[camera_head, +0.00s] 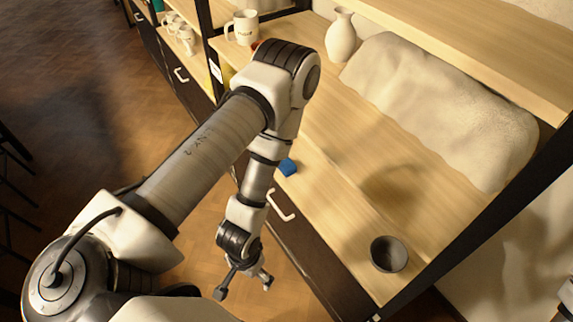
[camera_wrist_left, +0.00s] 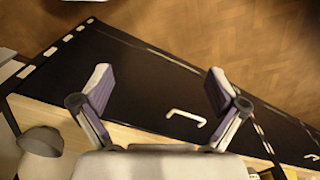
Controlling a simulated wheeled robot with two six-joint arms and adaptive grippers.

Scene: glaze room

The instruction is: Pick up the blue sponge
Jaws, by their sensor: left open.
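The blue sponge (camera_head: 287,167) lies on the wooden shelf top near its front edge, partly hidden behind my left arm in the head view. My left gripper (camera_head: 244,286) hangs low in front of the dark drawer face, below and apart from the sponge. It is open and empty. In the left wrist view my left gripper (camera_wrist_left: 158,88) shows its two fingers spread wide over the drawer front and floor. I cannot make out the sponge in that view.
A dark bowl (camera_head: 389,254) stands on the shelf at the right. A white vase (camera_head: 341,36), a mug (camera_head: 243,27) and a pale rounded block (camera_head: 440,105) stand further back. A drawer handle (camera_head: 281,206) sticks out near my left arm. A black post rises at the right.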

